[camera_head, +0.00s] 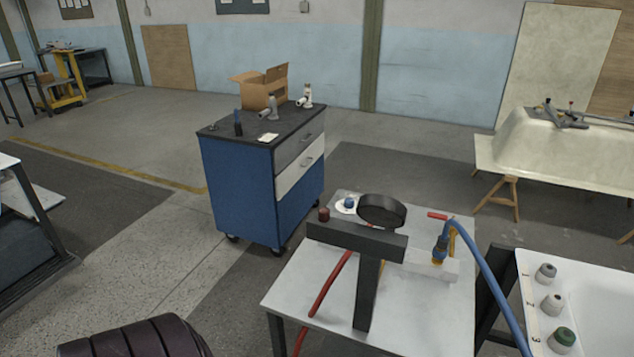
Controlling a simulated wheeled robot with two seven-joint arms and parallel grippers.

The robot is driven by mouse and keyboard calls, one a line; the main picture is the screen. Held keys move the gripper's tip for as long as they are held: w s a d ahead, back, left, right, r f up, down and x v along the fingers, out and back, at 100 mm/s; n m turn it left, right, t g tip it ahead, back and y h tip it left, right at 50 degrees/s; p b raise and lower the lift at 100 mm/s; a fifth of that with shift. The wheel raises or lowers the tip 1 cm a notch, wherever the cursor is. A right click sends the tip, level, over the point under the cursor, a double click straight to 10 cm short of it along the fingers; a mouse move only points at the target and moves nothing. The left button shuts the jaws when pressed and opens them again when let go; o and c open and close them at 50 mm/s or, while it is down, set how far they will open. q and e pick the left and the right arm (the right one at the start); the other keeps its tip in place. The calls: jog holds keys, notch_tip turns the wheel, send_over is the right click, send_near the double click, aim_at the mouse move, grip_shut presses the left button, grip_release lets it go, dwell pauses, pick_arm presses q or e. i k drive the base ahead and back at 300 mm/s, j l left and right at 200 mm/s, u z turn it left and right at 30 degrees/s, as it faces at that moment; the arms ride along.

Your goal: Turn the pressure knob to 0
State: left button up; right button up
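A white-topped table (420,310) stands in front of me. On it is a dark frame (368,290) with a crossbar, and a round black gauge-like part (381,209) above it. A small dark red knob-like part (323,214) stands at the bar's left end. A blue knob-like part (348,202) sits on a white disc just behind it. I cannot tell which of these is the pressure knob, and no setting is readable. Neither of my grippers is in view.
A red hose (329,286) and a blue hose (492,283) run off the table. At right, a white surface (590,290) marked 1, 2, 3 holds grey and green-topped parts. A blue cabinet (237,192) stands behind left. A dark ribbed object (135,340) fills the lower left.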

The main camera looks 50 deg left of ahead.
aim_at(347, 203)
jog(key=u, duration=1.35)
